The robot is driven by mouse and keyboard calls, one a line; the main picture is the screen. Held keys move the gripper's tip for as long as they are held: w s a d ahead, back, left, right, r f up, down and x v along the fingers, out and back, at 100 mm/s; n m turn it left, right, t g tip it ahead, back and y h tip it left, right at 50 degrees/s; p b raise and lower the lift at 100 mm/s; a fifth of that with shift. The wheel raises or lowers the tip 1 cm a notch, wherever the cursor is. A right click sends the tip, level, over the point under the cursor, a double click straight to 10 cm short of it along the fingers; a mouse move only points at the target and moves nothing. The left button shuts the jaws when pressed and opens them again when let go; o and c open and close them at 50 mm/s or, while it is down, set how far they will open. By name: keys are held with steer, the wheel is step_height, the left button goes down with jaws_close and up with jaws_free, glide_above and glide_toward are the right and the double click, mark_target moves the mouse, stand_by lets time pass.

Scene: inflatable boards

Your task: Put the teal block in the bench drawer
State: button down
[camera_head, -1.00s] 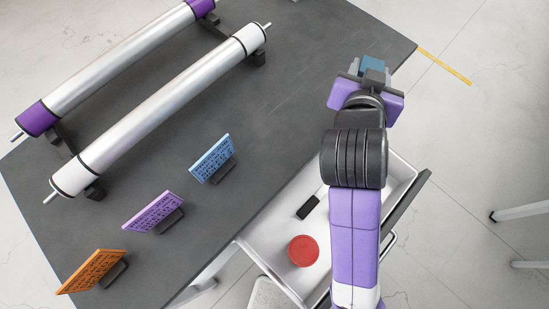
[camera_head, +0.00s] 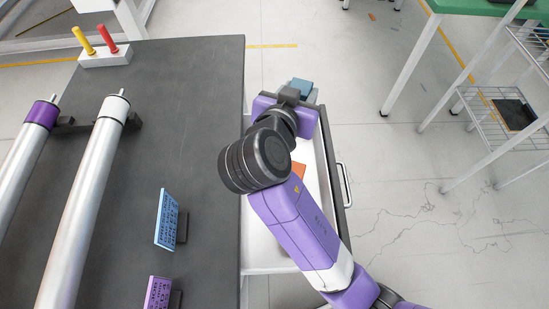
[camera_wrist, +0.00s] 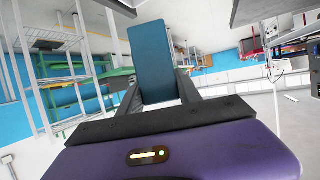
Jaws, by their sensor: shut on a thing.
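The teal block (camera_wrist: 157,58) is held between the two fingers of my gripper (camera_wrist: 160,95) in the wrist view. In the head view my gripper (camera_head: 297,95) is at the far end of the open bench drawer, with the teal block (camera_head: 301,86) showing at its tip. The bench drawer (camera_head: 265,260) is white inside, with a dark front panel and a handle on its right. My arm covers much of the drawer. How high the block is above the drawer I cannot tell.
The dark bench top (camera_head: 130,190) bears two silver rollers (camera_head: 80,220), a blue card (camera_head: 166,219) and a purple card (camera_head: 157,293) on stands. An orange item (camera_head: 299,170) shows in the drawer beside my arm. Open floor (camera_head: 400,200) lies right of the drawer.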

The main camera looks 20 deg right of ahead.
step_height(320, 180, down, 19)
steer(key=shift+f+b, duration=0.15)
steer(key=shift+b, duration=0.45)
steer(key=shift+f, duration=0.15)
steer(key=c, duration=0.8)
jaws_free()
steer(key=shift+c, duration=0.2)
steer(key=shift+r, duration=0.25)
steer(key=v, duration=0.7)
steer(key=shift+s, duration=0.15)
steer(key=shift+a, duration=0.1)
